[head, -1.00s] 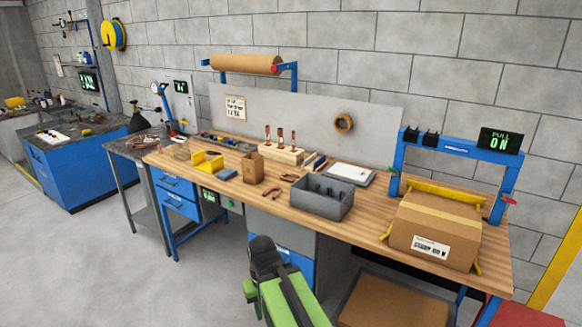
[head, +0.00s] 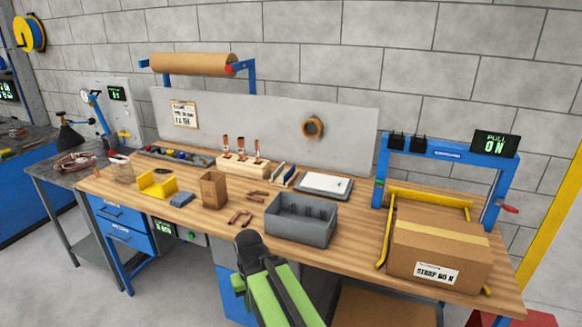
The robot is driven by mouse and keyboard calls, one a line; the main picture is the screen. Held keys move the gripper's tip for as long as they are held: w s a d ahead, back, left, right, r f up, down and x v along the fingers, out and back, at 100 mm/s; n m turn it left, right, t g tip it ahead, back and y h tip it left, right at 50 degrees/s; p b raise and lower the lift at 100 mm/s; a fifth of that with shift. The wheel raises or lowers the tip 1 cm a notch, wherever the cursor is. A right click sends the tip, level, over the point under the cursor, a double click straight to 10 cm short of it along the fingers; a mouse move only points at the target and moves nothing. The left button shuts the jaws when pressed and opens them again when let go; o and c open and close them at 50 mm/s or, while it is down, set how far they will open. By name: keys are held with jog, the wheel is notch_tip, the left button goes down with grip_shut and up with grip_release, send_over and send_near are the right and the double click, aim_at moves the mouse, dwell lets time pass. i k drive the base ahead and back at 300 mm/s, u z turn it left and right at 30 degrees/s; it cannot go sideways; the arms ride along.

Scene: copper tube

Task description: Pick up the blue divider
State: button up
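Thin upright slats stand on the workbench (head: 345,240) between the wooden block with copper pieces and the white pad. One slat looks blue and is likely the blue divider (head: 290,177), though it is small in the head view. A separate flat blue piece (head: 182,199) lies beside the yellow holder. My green and black arm rises from the bottom, and its dark end with my gripper (head: 247,240) shows at the bench's front edge, left of the grey bin and well short of the slats. The fingers cannot be made out.
Copper bends (head: 240,218), a cardboard box (head: 214,190), the copper-holding wooden block (head: 240,167) and a white pad (head: 324,184) are around. A large carton (head: 437,256) sits under the blue frame at right.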

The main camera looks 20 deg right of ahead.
aim_at(289, 173)
jog(key=i, duration=0.95)
jog(key=u, duration=0.3)
